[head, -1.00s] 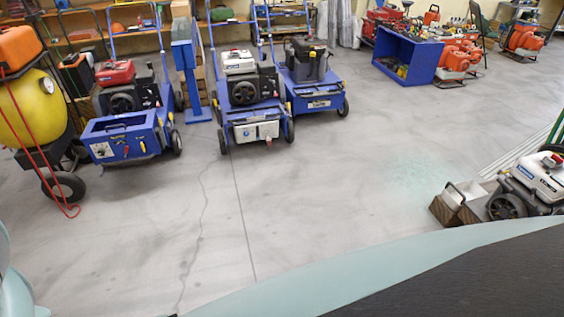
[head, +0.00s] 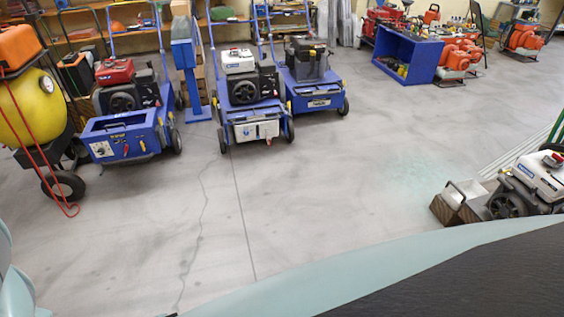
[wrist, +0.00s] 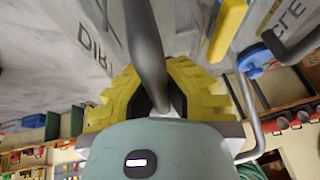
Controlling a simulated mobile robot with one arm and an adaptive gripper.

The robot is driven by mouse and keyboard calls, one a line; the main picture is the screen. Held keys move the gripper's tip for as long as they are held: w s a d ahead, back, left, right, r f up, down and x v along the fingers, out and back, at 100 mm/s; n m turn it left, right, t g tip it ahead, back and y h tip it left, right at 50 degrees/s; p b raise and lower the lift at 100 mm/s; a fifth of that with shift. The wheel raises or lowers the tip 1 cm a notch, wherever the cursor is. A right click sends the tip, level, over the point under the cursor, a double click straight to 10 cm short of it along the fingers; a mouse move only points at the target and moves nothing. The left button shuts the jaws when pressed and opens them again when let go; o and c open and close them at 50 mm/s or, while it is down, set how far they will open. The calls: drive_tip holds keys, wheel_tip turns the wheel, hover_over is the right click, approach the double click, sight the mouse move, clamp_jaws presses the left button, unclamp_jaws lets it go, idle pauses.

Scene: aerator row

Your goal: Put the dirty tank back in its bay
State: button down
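In the wrist view, the dirty tank (wrist: 90,35) is a pale, translucent tank with dark letters "DIRT" showing. Its grey handle (wrist: 146,40) runs down between the yellow fingers of my gripper (wrist: 155,72). The fingers close in on the handle from both sides. A second pale surface (wrist: 283,14) with the letters "CLE" lies to the right, with a yellow lever (wrist: 228,28) between the two. I cannot tell whether the tank is lifted or resting, and I cannot make out its bay. The head view shows neither gripper nor tank.
A blue cap (wrist: 256,58) and a bent grey bar (wrist: 254,130) are close to my gripper's right. In the head view, blue wheeled machines (head: 250,95) stand at the back left, a yellow tank (head: 32,108) at far left, another machine (head: 530,185) at right. The middle floor is clear.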

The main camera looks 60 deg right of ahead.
drive_tip(key=shift+w+f+b, duration=0.1)
drive_tip(key=shift+f+b, duration=0.6)
drive_tip(key=shift+f, duration=0.15)
drive_tip(key=c, duration=1.7)
unclamp_jaws()
drive_tip(key=o, duration=0.6)
drive_tip(key=shift+o, duration=0.2)
drive_tip(key=v, duration=1.2)
